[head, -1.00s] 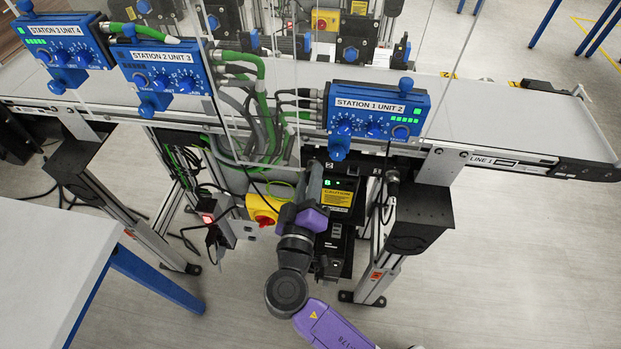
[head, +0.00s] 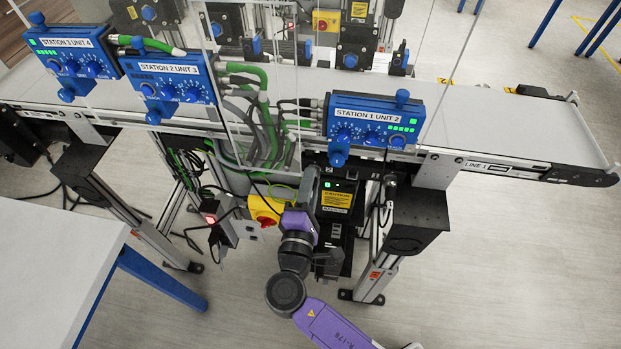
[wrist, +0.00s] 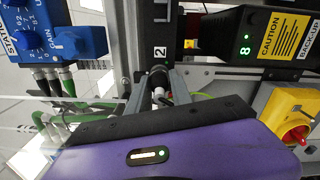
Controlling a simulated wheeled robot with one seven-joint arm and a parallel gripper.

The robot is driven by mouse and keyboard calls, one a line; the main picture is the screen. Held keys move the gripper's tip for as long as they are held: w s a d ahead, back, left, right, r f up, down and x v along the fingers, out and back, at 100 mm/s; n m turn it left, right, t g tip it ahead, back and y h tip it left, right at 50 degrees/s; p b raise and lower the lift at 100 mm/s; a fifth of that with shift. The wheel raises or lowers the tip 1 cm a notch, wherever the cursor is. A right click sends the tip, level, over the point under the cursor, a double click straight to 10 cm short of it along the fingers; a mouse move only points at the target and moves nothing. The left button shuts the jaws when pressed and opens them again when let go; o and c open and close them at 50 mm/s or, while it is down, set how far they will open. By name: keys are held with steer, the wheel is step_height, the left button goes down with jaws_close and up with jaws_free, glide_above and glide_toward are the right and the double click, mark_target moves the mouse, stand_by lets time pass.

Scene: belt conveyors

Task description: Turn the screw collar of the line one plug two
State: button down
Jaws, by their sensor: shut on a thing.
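The line one plug two (wrist: 158,75) shows in the wrist view as a dark round connector with a pale cable below it. It sits under a plate marked "2" (wrist: 160,52) on the frame. My gripper (wrist: 161,88) has its two grey fingers on either side of the plug's collar and is shut on it. In the head view my gripper (head: 310,182) reaches up under the belt, left of the black caution box; the plug is hidden there.
The black caution box (head: 337,196) with a green "8" stands close on the right. A yellow switch box with a red knob (head: 265,208) and green and grey cables (head: 262,115) are close on the left. The blue Station 1 Unit 2 panel (head: 372,122) overhangs above.

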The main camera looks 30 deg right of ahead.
steer(key=shift+n+p, duration=0.85)
steer(key=shift+n, duration=1.05)
steer(key=shift+f, duration=0.1)
steer(key=c, duration=1.1)
jaws_free()
steer(key=shift+b+v, duration=0.75)
steer(key=shift+v, duration=3.2)
